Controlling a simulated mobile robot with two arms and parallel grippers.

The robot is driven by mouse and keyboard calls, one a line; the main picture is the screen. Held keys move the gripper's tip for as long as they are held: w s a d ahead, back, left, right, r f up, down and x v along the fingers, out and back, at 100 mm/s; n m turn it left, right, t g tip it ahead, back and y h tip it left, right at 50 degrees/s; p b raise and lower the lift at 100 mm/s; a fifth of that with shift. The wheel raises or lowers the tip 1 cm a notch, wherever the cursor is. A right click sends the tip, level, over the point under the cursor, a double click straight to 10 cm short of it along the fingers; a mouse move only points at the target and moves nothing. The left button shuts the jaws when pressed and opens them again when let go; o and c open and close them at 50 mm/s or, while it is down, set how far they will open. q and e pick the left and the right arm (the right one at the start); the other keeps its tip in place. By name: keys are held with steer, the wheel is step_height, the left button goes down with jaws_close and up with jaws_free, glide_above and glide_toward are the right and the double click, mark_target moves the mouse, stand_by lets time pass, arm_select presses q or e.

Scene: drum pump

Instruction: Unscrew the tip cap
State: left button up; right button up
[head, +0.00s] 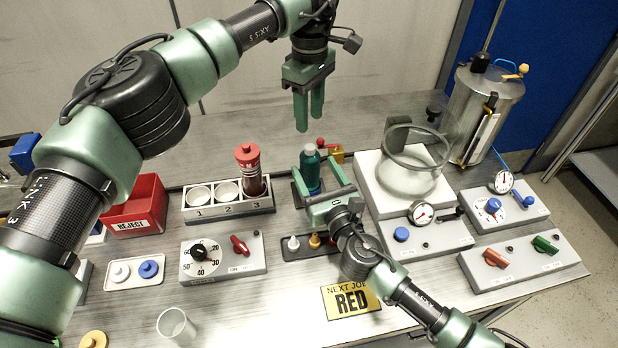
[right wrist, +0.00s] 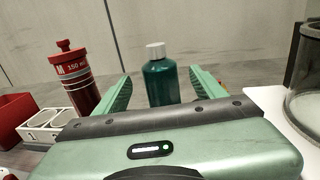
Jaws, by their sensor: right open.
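A teal bottle (head: 310,168) with a pale grey cap (head: 309,149) stands upright on a dark base at the middle of the bench. In the right wrist view the bottle (right wrist: 161,84) and its cap (right wrist: 155,50) are between my right fingers. My right gripper (head: 315,174) is open, its fingers on either side of the bottle with gaps showing. My left gripper (head: 309,122) hangs above and behind the bottle, pointing down, empty, with a gap between its fingers. A red cylinder with a red cap (head: 247,155) stands in the numbered rack; nothing visibly names either cap the tip cap.
The numbered rack (head: 230,208) and red reject bin (head: 135,208) stand left. A glass vessel (head: 408,172) on a white base is close on the right. Control boxes and a small-parts tray (head: 292,252) line the front, with a yellow RED card (head: 350,301).

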mark_target(306, 152)
steer(key=x, duration=0.7)
steer(key=shift+s, duration=0.1)
jaws_close()
